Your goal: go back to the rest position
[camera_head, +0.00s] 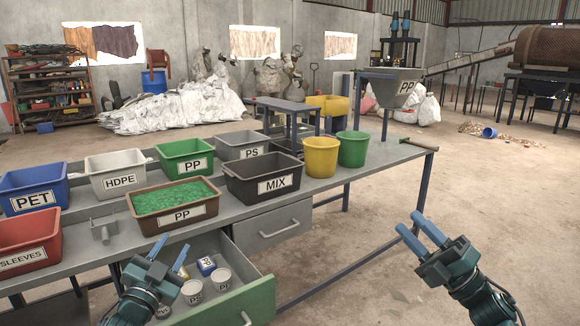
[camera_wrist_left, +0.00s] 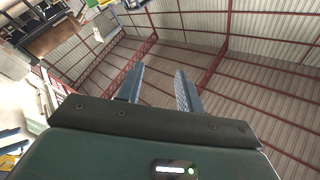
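My left gripper (camera_head: 171,257) is at the lower left of the head view, in front of or over the open drawer (camera_head: 262,295). Its two blue fingers stand apart with nothing between them. In the left wrist view the left gripper (camera_wrist_left: 158,90) points up toward the roof, its fingers apart and empty. My right gripper (camera_head: 420,232) is at the lower right of the head view, over open floor and clear of the bench. Its blue fingers are spread with a gap and hold nothing visible.
The grey bench (camera_head: 110,237) carries several labelled bins, including the MIX bin (camera_head: 262,164) and a brown PP bin (camera_head: 180,232) of green pellets. The open drawer holds small labelled cups (camera_head: 221,281). A yellow bucket (camera_head: 321,158) and a green bucket (camera_head: 353,150) stand farther right.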

